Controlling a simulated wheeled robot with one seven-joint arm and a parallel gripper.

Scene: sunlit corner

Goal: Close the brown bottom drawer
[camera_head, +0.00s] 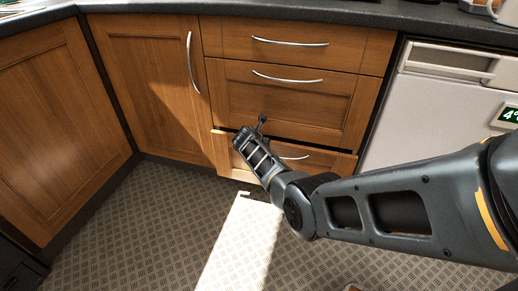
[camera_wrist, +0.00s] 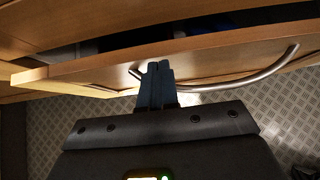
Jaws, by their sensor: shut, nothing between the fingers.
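The brown bottom drawer (camera_head: 330,162) is part open, with a dark gap along its top edge in the head view. In the wrist view its wooden front (camera_wrist: 220,46) crosses the picture, with the dark opening behind it. Its curved silver handle (camera_head: 294,157) also shows in the wrist view (camera_wrist: 262,74). My gripper (camera_head: 262,119) is at the left half of this drawer, and my wrist hides part of the front. In the wrist view my gripper's fingers (camera_wrist: 156,68) are together and empty, overlapping the drawer front and handle; I cannot tell whether they touch.
Two upper drawers (camera_head: 290,100) above it are closed. A cupboard door (camera_head: 145,75) stands left, and a white appliance (camera_head: 430,110) stands right. A dark worktop (camera_head: 320,14) runs above. The patterned floor (camera_head: 150,220) in front is clear, with a bright sunlit patch.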

